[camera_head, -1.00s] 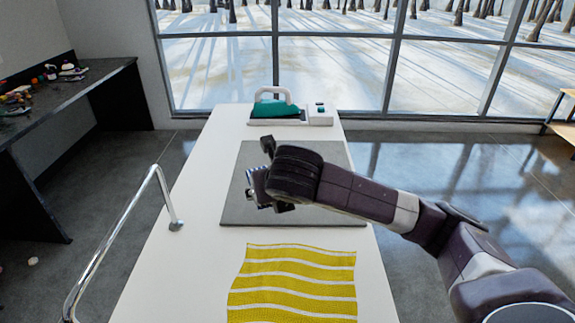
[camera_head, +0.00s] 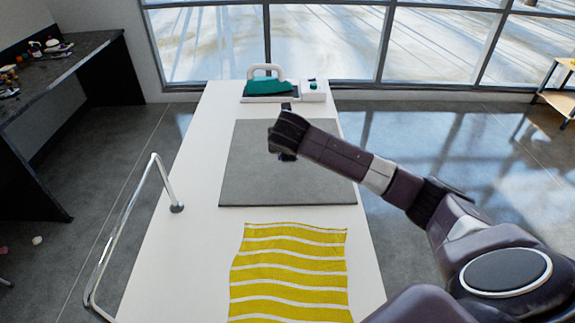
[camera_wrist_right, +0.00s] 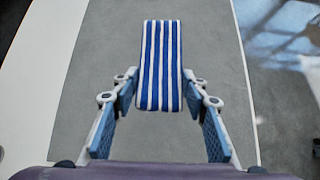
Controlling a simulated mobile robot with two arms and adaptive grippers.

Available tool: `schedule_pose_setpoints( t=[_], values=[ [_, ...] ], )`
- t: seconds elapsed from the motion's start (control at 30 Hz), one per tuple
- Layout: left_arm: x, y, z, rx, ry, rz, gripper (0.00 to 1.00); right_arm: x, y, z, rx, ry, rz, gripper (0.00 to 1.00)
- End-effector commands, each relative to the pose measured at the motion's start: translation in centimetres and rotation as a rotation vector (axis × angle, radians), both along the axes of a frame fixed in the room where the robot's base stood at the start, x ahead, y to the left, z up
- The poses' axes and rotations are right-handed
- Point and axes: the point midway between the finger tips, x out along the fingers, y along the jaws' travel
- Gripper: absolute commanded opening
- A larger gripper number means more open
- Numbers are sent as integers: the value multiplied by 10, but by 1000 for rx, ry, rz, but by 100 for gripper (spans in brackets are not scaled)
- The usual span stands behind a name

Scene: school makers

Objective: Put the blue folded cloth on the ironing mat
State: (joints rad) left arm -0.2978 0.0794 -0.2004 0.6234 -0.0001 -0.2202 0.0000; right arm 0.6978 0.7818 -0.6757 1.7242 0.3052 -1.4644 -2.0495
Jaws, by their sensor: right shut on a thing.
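The blue folded cloth (camera_wrist_right: 160,55), striped blue and white, shows in the right wrist view as a long flat strip. Its near end lies between the two fingers of my right gripper (camera_wrist_right: 160,88), which is shut on it. The rest of the cloth points away from the gripper over the grey ironing mat (camera_head: 245,180). I cannot tell whether the cloth touches the mat. My left gripper is not in view.
A yellow and white striped cloth (camera_head: 290,275) lies at the near end of the white table (camera_head: 195,250). A teal iron (camera_head: 268,86) stands on its base behind the mat. A curved metal rail (camera_head: 130,205) rises at the table's left edge.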

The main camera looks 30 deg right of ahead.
Motion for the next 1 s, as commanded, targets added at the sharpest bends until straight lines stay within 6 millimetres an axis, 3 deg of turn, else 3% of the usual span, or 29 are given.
schedule_pose_setpoints(
  t=[0.1, 0.37, 0.6, 0.97, 1.0],
  values=[
    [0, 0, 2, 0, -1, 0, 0, -1, 1, -23, 2, 3, 0, 27],
    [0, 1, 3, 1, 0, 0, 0, 0, 1, -43, 1, 0, 1, 27],
    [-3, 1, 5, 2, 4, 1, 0, 0, 1, -77, 1, 0, -1, 27],
    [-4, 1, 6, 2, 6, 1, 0, 0, 1, -81, 1, -2, 1, 27],
    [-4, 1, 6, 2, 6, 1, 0, 0, 1, -81, 1, -2, 1, 42]
  ],
)
